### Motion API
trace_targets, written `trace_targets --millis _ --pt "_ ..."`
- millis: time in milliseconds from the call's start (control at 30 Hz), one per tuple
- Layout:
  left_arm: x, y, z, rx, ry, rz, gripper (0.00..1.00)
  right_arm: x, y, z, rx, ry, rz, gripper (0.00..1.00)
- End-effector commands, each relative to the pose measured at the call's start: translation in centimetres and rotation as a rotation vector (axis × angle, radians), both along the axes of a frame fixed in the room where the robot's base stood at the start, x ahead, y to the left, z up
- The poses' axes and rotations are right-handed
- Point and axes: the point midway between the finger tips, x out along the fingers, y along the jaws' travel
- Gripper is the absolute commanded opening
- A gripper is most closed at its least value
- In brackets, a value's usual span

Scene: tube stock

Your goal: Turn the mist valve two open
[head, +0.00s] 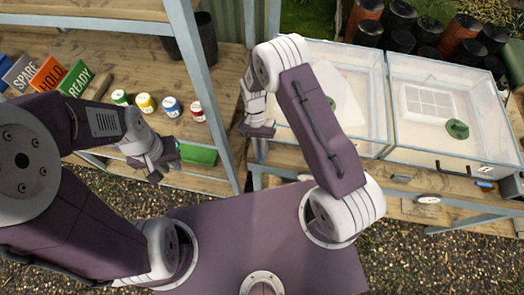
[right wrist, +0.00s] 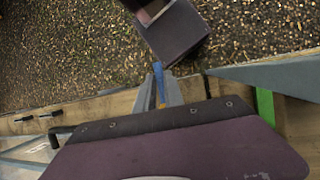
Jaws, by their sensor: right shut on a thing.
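My right gripper (head: 258,131) is at the left end of the clear cases, beside the blue-grey post. In the right wrist view its fingers (right wrist: 162,90) are shut on a narrow blue piece (right wrist: 158,74) that looks like a valve lever. I cannot read a number on it or see its valve body. Another small blue piece (head: 485,184) sits at the front edge of the right case's bench. My left gripper (head: 168,158) hangs in front of the left bench, apart from the valves; its fingertips are too unclear to tell open from shut.
Two clear cases (head: 432,149) stand on a wooden bench; a green object (head: 457,129) lies in the right one. The left bench holds a green-lidded jar (head: 120,97), other jars and SPARE, HOLD and READY signs (head: 50,75). A blue-grey post (head: 203,85) stands between. Gravel lies below.

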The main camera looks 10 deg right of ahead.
Motion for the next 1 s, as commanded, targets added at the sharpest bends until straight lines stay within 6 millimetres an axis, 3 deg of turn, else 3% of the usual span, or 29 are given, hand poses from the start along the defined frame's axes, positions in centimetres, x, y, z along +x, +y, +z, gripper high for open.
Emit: trace_targets --millis 433,467,533,867,1000 --pt "0.0 0.0 0.0 0.0 0.0 0.0 0.22 0.0 0.1 0.0 0.001 -0.001 -0.011 0.0" --pt "0.0 0.0 0.0 0.0 0.0 0.0 0.22 0.0 0.1 0.0 0.001 -0.001 -0.011 0.15" --pt "0.0 0.0 0.0 0.0 0.0 0.0 0.22 0.0 0.1 0.0 0.001 -0.001 -0.011 0.34" --pt "0.0 0.0 -0.1 0.0 0.0 0.0 0.22 0.2 0.1 0.1 0.001 -0.001 -0.01 0.34" --pt "0.0 0.0 -1.0 0.0 0.0 0.0 0.22 1.2 0.1 2.0 0.001 -0.006 -0.011 0.34"
